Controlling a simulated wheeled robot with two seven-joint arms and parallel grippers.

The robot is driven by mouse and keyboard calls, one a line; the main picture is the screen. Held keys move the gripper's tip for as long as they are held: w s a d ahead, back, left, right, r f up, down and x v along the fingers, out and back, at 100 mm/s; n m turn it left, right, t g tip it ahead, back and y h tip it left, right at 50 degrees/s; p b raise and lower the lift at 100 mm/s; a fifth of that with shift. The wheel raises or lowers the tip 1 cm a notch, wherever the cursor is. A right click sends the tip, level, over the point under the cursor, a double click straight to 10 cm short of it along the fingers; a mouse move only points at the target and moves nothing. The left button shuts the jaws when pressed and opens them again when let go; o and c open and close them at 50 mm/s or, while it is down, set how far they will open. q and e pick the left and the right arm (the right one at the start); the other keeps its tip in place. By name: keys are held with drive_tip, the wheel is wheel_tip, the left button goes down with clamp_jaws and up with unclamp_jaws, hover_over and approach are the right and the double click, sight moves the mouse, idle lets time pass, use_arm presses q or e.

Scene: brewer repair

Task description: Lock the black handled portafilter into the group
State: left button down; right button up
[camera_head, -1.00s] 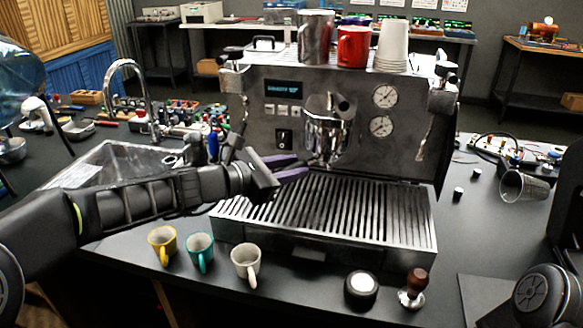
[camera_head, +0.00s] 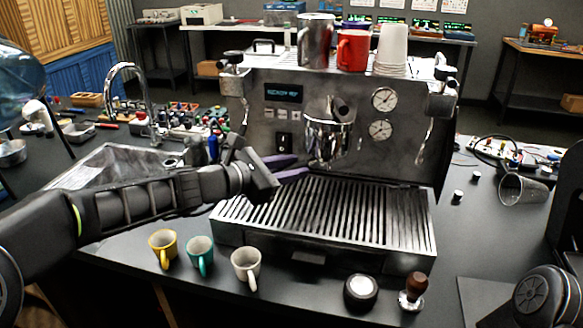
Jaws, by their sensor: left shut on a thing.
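The espresso machine (camera_head: 350,185) stands in the middle of the counter. Its chrome group (camera_head: 328,128) is on the front face above the drip tray (camera_head: 325,215). My left gripper (camera_head: 292,167), with purple fingers, reaches in from the left just below and left of the group. It is shut on the black handled portafilter (camera_head: 321,162), whose metal end shows beyond the fingertips close under the group. The fingers hide most of the handle. I cannot tell whether the portafilter is seated in the group. My right gripper is out of view.
Yellow (camera_head: 162,246), teal (camera_head: 200,254) and white (camera_head: 246,265) cups stand before the drip tray. A metal pitcher (camera_head: 522,187) lies tilted at right. A sink (camera_head: 115,170) is at left.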

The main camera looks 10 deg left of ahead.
use_arm(q)
drive_tip(key=shift+r, duration=0.1)
idle(0.3)
drive_tip(key=shift+r, duration=0.7)
idle(1.6)
idle(0.8)
drive_tip(key=shift+s+d+f+b, duration=0.1)
drive_tip(key=shift+s+d+b, duration=0.1)
drive_tip(key=shift+b, duration=0.35)
drive_tip(key=shift+s+d+n+t+y+b, duration=0.25)
drive_tip(key=shift+n+t+y+b, duration=0.25)
drive_tip(key=shift+n+y+b, duration=0.3)
drive_tip(key=shift+d, duration=0.1)
